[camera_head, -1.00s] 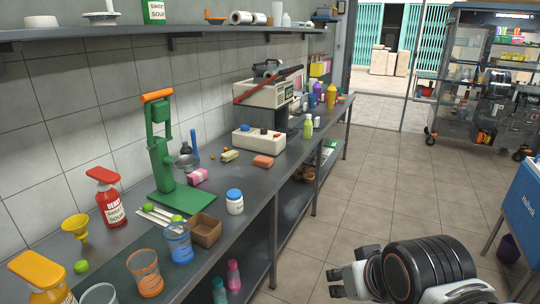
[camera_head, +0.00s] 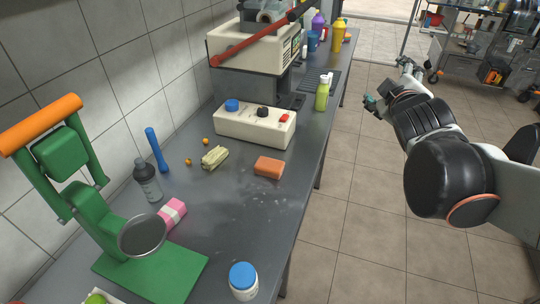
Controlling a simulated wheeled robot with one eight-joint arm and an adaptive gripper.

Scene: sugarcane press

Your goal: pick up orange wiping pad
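The orange wiping pad (camera_head: 269,167) is a small block lying flat on the grey metal counter (camera_head: 228,222), close to the counter's right edge and in front of the white control box. My gripper (camera_head: 388,84) is at the upper right, out over the floor beside the counter and well apart from the pad. Its fingers point away from me and look spread, with nothing between them.
A green press (camera_head: 130,245) with an orange handle stands at left. A pink-and-white block (camera_head: 172,214), a yellowish wrapped block (camera_head: 215,157) and a blue-lidded jar (camera_head: 243,281) lie around the pad. A white control box (camera_head: 254,125) sits behind it.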

